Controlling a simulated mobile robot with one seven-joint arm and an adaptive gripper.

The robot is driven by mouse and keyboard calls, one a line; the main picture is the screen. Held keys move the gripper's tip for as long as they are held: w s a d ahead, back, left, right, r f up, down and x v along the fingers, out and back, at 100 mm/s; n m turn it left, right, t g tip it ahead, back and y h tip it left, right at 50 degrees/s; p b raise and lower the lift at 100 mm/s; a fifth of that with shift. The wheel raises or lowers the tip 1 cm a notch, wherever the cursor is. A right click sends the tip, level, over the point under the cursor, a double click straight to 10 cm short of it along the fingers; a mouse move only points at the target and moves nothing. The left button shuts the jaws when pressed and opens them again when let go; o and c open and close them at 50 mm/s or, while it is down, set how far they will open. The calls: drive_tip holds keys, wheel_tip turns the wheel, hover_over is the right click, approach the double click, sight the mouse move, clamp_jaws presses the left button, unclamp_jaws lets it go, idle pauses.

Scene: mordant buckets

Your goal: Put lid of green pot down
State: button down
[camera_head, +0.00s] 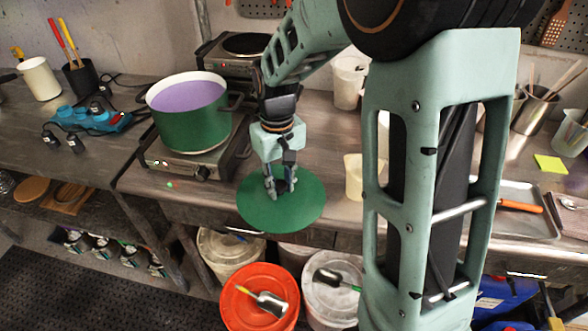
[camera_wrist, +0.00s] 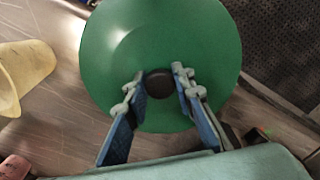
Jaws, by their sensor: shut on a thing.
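The green lid (camera_head: 305,212) is a flat round disc with a dark knob. My gripper (camera_head: 279,190) is shut on the knob, with the lid under its fingers at the bench's front edge. In the wrist view the lid (camera_wrist: 205,45) fills the upper middle, and its black knob (camera_wrist: 160,83) sits between the blue-padded fingers of my gripper (camera_wrist: 160,88). Whether the lid touches the bench I cannot tell. The green pot (camera_head: 190,128) stands uncovered on a hotplate (camera_head: 180,168) to the left, its inside showing purple.
A cream beaker (camera_head: 354,177) stands right of the lid; it also shows in the wrist view (camera_wrist: 22,75). Below the bench edge are an orange-red bucket (camera_head: 240,318) and pale lidded buckets (camera_head: 325,305). A second hotplate (camera_head: 235,48) stands behind.

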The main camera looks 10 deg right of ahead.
drive_tip(key=shift+w+a+f, duration=0.15)
drive_tip(key=shift+a+f, duration=0.05)
drive_tip(key=shift+f, duration=0.1)
drive_tip(key=w+d+p, duration=0.1)
drive_tip(key=w+d, duration=0.1)
drive_tip(key=w, duration=0.3)
drive_tip(key=w+d+p, duration=0.1)
drive_tip(key=w+d, duration=0.1)
drive_tip(key=w, duration=0.4)
drive_tip(key=w+d+p, duration=0.1)
drive_tip(key=w+d, duration=0.1)
drive_tip(key=w, duration=0.3)
drive_tip(key=shift+w+d+r, duration=0.1)
drive_tip(key=shift+w+d, duration=0.05)
drive_tip(key=shift+d, duration=0.25)
drive_tip(key=shift+f+p, duration=0.3)
drive_tip(key=shift+f, duration=1.5)
drive_tip(key=shift+f, duration=0.25)
drive_tip(key=c, duration=1.7)
unclamp_jaws()
drive_tip(key=shift+o, duration=0.2)
wheel_tip(320, 180, up, 12)
drive_tip(key=shift+r, duration=0.25)
